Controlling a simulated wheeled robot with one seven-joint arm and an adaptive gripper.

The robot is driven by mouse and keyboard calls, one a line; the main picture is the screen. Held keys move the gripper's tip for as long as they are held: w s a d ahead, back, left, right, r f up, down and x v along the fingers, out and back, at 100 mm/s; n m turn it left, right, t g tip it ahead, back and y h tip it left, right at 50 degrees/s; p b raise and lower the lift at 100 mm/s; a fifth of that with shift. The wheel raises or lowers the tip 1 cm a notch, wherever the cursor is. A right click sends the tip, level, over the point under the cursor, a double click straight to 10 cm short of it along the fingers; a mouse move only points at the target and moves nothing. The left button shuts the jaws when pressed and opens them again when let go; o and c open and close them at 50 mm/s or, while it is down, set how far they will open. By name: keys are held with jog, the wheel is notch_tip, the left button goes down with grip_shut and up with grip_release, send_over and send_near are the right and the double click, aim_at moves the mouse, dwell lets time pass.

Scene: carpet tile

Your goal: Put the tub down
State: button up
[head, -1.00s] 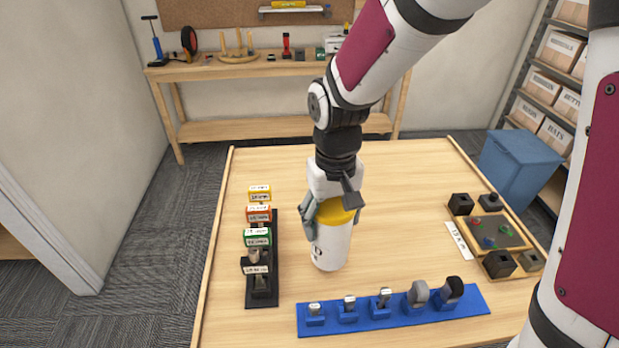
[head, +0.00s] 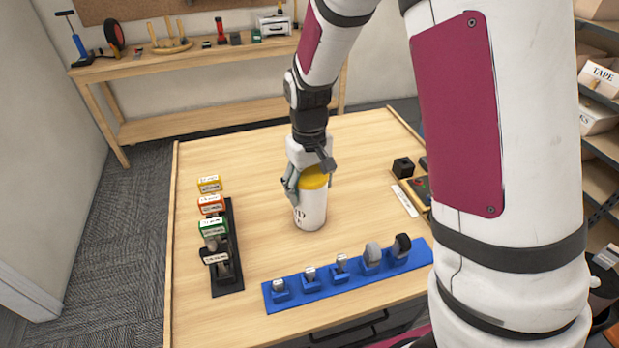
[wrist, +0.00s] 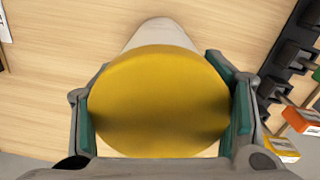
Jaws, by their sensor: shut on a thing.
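The tub (head: 311,205) is a white cylinder with a yellow lid and dark lettering, upright over the middle of the wooden table (head: 270,150). My gripper (head: 306,182) is shut on the tub near its top, with one finger on each side. In the wrist view the yellow lid (wrist: 160,100) fills the space between the two green-padded fingers, and a bit of the white body shows beyond it. I cannot tell whether the tub's base touches the table top.
A black rack (head: 228,265) with labelled yellow, orange and green blocks stands left of the tub. A blue strip (head: 350,275) with several holders lies in front. A wooden tray (head: 420,200) with small items is at right, partly behind my arm. Bare table lies behind the tub.

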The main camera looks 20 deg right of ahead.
jog(key=shift+f, duration=0.15)
jog(key=o, duration=2)
jog(key=shift+f, duration=0.1)
